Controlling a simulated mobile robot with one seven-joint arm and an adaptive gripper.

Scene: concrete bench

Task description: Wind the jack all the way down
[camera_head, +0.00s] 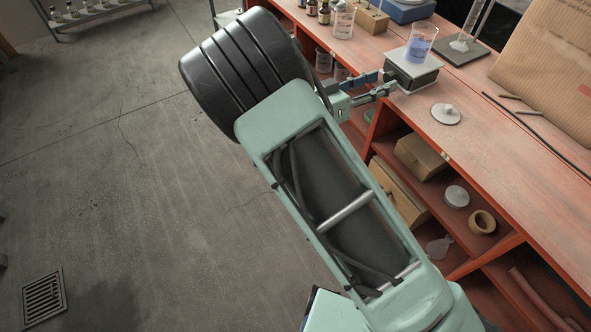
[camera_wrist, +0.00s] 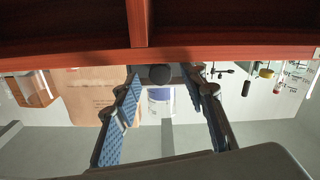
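The jack (camera_head: 415,79) stands near the front edge of the bench, with a grey top plate above a dark body. A beaker of blue liquid (camera_head: 421,46) stands upright on its plate. My gripper (camera_head: 384,84) reaches to the jack's left side in the head view. In the wrist view, which looks upside down, my gripper (camera_wrist: 163,78) is open, with a blue-padded finger on each side of the jack's round dark knob (camera_wrist: 160,74). Gaps show between knob and fingers. The beaker (camera_wrist: 160,103) shows behind it. The jack's inner mechanism is hidden.
A white lidded disc (camera_head: 446,114) lies right of the jack. A cylinder on a dark base (camera_head: 463,50), a cardboard sheet (camera_head: 550,70) and thin rods (camera_head: 520,112) are farther right. Bottles, another beaker (camera_head: 343,22) and a wooden block (camera_head: 369,17) stand behind. Shelves lie below the bench top.

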